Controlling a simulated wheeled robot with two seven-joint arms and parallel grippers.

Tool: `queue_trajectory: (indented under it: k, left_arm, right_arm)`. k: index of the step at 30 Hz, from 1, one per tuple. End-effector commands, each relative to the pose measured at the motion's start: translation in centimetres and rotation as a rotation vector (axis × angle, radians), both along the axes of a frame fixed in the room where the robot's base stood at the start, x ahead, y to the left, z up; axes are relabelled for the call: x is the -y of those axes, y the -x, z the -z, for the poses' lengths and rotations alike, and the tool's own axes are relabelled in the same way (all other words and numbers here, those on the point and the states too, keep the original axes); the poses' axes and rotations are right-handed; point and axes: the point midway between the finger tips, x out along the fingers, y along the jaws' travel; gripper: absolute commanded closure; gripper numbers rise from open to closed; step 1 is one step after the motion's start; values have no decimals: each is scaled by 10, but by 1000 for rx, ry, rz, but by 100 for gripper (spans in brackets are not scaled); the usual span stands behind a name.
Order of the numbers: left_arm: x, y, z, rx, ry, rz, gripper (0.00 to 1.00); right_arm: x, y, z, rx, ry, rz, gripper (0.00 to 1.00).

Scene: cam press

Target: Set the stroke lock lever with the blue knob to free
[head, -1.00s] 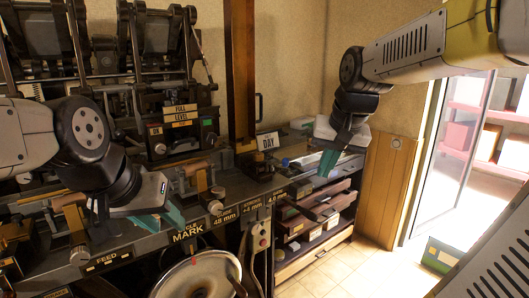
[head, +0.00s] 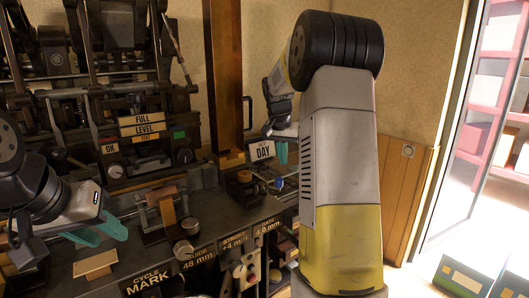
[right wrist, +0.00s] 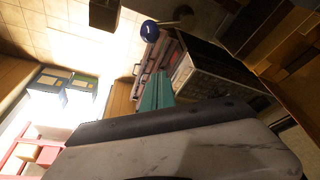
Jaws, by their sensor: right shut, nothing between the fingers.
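The blue knob (right wrist: 149,28) shows as a round ball in the right wrist view, with a thin stem running from it toward a dark base. In the head view a small blue spot (head: 279,183) beside my right arm looks like the same knob. The lever's markings cannot be read. My right gripper (head: 281,152) is shut and empty, just above the blue spot; its teal fingers (right wrist: 155,91) also show in the right wrist view, apart from the knob. My left gripper (head: 98,233) hangs over the bench at left, its jaw opening unclear.
A "DAY" sign (head: 262,150) stands close to my right gripper. My right arm hides the bench's right end.

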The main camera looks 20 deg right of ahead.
Motion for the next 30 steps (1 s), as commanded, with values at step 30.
queue_trajectory:
  k: [30]
  left_arm:
    - [0, 0, 0, 0, 0, 0, 64]
  right_arm:
    - [-15, 18, 49, 1, -1, 0, 100]
